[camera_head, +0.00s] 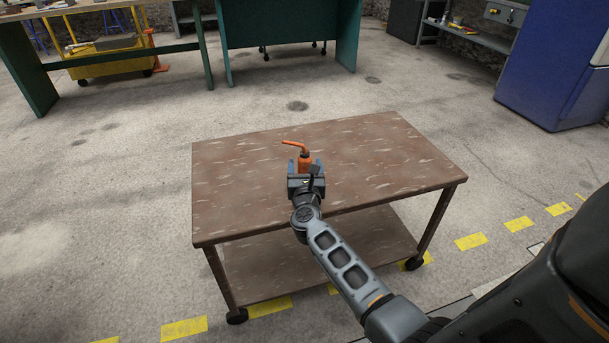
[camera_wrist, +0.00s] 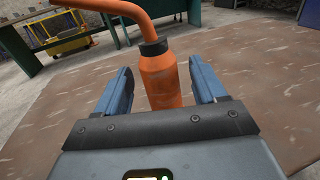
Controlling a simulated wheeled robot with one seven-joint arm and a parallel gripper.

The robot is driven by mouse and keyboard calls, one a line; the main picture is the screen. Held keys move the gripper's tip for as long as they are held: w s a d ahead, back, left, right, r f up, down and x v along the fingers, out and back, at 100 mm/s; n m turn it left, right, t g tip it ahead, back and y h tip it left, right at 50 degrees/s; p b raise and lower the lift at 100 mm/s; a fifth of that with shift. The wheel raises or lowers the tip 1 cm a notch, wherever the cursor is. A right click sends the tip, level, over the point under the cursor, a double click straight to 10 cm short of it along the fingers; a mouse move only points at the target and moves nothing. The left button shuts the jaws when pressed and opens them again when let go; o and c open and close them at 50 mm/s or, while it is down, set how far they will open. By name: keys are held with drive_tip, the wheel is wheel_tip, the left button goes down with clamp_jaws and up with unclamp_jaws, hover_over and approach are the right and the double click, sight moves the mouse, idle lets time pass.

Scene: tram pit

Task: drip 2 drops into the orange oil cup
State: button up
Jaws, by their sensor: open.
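An orange bottle (camera_head: 304,162) with a dark collar and a bent orange spout stands upright on the brown table. In the wrist view the bottle (camera_wrist: 161,82) is between the two blue fingers, with its spout bending to the upper left. My gripper (camera_head: 305,165) is open around the bottle, and a gap shows on each side of it in the wrist view (camera_wrist: 160,88). The bottle's lower part is hidden behind the gripper's body. I see no separate orange cup in either view.
The wheeled brown table (camera_head: 400,150) has a clear top apart from the bottle, and a lower shelf (camera_head: 330,255). A green bench (camera_head: 290,45) stands behind it, a blue cabinet (camera_head: 560,65) at the right. Yellow floor marks (camera_head: 185,328) run along the front.

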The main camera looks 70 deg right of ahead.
drive_tip(key=shift+x, duration=0.75)
drive_tip(key=shift+c, duration=0.2)
drive_tip(key=c, duration=1.1)
drive_tip(key=shift+r, duration=0.1)
drive_tip(key=shift+c, duration=0.2)
wheel_tip(320, 180, up, 18)
drive_tip(key=p, duration=0.9)
drive_tip(key=shift+a, duration=0.1)
